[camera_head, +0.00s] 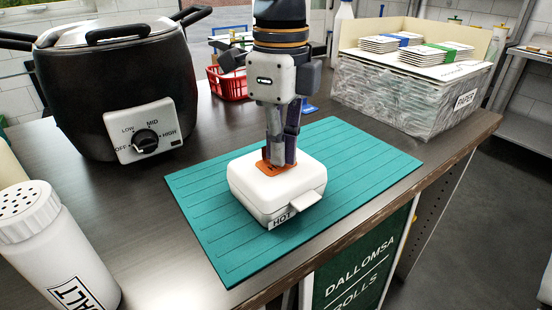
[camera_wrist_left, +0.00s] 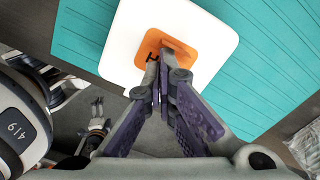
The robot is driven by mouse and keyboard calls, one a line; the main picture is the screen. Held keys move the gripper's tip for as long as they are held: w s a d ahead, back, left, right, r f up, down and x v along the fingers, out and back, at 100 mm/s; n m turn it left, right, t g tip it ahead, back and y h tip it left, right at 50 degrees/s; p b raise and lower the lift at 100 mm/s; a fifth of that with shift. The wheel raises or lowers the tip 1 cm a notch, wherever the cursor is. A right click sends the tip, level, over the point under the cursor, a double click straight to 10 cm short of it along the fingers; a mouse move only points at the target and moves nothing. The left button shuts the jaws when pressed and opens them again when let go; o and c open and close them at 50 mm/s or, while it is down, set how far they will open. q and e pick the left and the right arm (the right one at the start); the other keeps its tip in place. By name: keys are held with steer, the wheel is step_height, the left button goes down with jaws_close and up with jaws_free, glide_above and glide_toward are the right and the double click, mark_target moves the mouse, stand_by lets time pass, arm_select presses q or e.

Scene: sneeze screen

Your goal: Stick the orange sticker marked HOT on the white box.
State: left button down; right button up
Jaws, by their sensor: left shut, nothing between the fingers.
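The white box (camera_head: 250,185) sits closed on a teal mat (camera_head: 370,160), with its front tab facing the lower right. The orange sticker (camera_head: 267,168) is on top of the box lid, toward the back; it also shows in the left wrist view (camera_wrist_left: 186,56), where one edge looks raised. Its print is mostly hidden by my fingers. My left gripper (camera_head: 280,163) points down over the sticker, shut and empty, with its tips at or just above it. In the left wrist view the fingertips (camera_wrist_left: 164,56) overlap the sticker.
A black cooker (camera_head: 80,95) stands at left and a salt shaker (camera_head: 45,240) at front left. A red basket (camera_head: 230,85) is behind the arm. A paper-marked crate (camera_head: 390,95) stands at back right.

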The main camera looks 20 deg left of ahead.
arm_select(q)
steer(key=shift+f, duration=0.4)
stand_by(1.3)
steer(key=shift+r, duration=0.1)
steer(key=shift+r, duration=2.45)
